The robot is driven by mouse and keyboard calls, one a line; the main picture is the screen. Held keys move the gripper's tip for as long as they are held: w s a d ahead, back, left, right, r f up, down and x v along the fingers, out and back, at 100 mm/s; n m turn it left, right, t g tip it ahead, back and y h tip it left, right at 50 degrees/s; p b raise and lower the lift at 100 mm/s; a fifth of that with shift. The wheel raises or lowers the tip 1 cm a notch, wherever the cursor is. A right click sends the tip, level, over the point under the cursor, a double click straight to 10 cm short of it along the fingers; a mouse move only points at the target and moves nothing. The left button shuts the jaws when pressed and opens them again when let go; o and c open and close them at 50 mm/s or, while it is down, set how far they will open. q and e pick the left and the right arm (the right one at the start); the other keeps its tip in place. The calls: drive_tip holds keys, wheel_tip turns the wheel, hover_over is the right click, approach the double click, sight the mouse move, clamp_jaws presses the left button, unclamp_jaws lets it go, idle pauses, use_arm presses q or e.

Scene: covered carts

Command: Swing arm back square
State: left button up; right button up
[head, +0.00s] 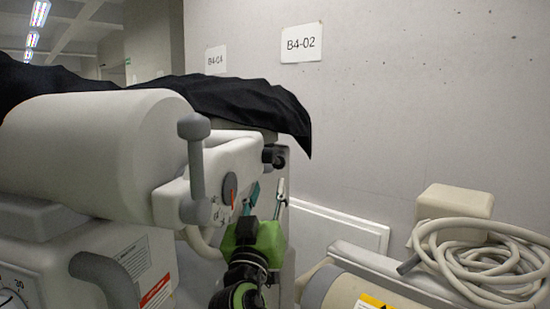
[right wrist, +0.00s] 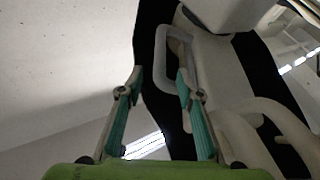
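A large white cylindrical housing (head: 100,150) fills the left of the head view, with a dark grey upright handle (head: 196,165) at its right end. Beside it is a white arm section (head: 235,158) with a dark knob (head: 230,188) bearing an orange mark. My right gripper (head: 267,188) is below and right of this section, fingers pointing up. In the right wrist view its teal fingers (right wrist: 159,78) are apart. A pale looped handle (right wrist: 161,60) shows beyond and partly between the fingertips; I cannot tell whether they touch it. My left gripper is not in view.
A black cover (head: 230,100) drapes over the top of the cart. At the right, a beige unit (head: 455,203) has a coiled hose (head: 480,260) beside it. A grey wall with a B4-02 sign (head: 301,42) stands behind.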

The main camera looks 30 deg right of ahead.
drive_tip(key=p+x, duration=0.2)
drive_tip(key=x, duration=0.4)
drive_tip(key=shift+d+r+p, duration=0.1)
drive_tip(key=shift+r+p, duration=0.1)
drive_tip(key=shift+p, duration=0.2)
drive_tip(key=p+x, duration=0.2)
drive_tip(key=x, duration=0.2)
drive_tip(key=shift+w+d+f, duration=0.1)
drive_tip(key=shift+w+d, duration=0.05)
drive_tip(key=shift+w, duration=0.05)
drive_tip(key=shift+w+d, duration=0.3)
drive_tip(key=shift+w, duration=0.15)
drive_tip(key=shift+w+d, duration=0.15)
clamp_jaws()
